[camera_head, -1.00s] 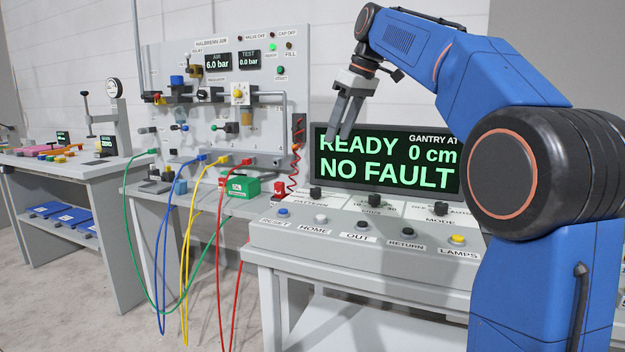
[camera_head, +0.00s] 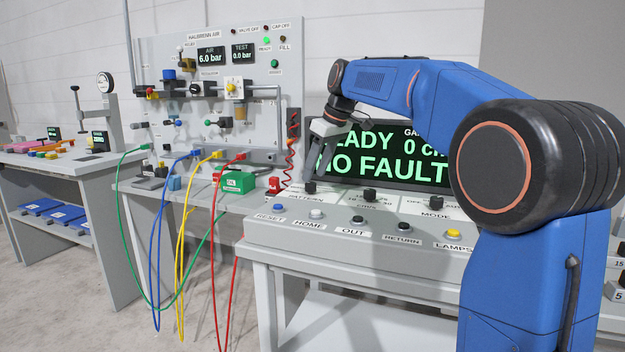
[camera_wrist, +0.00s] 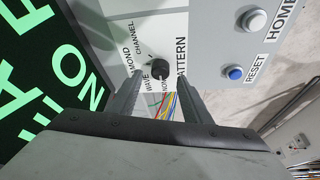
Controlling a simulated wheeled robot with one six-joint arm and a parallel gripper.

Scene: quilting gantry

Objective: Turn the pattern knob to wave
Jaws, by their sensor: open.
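The pattern knob (camera_head: 310,187) is a small black knob at the left of the grey control panel (camera_head: 345,254). My gripper (camera_head: 309,172) is open and points down at the knob. In the wrist view my gripper's fingers (camera_wrist: 160,82) lie left and right of the knob, with gaps; their exact height above the panel is unclear.
The display (camera_head: 385,153) stands close behind the knobs and reads NO FAULT. Other knobs (camera_head: 369,194) lie to the right. RESET (camera_head: 278,207), HOME (camera_head: 316,213) and further buttons line the front. A red coiled hose (camera_head: 290,152) hangs to the left.

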